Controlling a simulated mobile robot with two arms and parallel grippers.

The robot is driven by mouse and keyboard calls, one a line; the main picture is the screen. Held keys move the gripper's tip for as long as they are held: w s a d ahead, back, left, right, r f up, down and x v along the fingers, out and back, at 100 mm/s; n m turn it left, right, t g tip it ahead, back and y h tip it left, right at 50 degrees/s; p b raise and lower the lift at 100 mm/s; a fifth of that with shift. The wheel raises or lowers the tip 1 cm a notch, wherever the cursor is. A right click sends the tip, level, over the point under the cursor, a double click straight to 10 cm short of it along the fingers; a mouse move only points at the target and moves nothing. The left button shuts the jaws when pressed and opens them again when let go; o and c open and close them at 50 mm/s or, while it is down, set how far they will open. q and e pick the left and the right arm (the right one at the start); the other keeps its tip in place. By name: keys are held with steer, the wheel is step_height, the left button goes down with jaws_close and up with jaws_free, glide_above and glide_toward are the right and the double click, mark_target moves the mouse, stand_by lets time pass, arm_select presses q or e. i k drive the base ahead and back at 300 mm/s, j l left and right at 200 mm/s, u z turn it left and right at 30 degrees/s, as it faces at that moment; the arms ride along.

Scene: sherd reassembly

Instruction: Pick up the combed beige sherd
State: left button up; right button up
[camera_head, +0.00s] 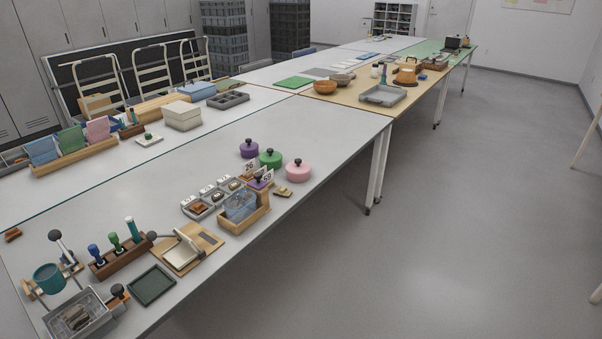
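Several sherd-like pieces lie in a grey tray (104,328) at the near left corner of the table. One greyish-beige piece (75,318) in it is too small to tell whether its surface is combed. A row of small light trays (188,212) near the table's middle holds small brownish pieces (199,208). A reddish-brown piece (13,235) lies alone at the left edge. I cannot tell which piece is the combed beige sherd. Neither of my grippers is in view.
A teal cup (49,278), a wooden rack of handled tools (122,257), a clipboard-like wooden board (187,249) and a dark green tray (151,286) crowd the near end. Purple, green and pink lidded pots (298,171) stand farther back. The floor (430,250) at right is clear.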

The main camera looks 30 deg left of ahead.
mark_target(282, 191)
steer(key=i+u, duration=0.2)
steer(key=i, duration=0.25)
steer(key=i+l+u, duration=0.25)
steer(key=i, duration=0.15)
steer(key=i+l+u, duration=0.2)
steer(key=i, duration=0.25)
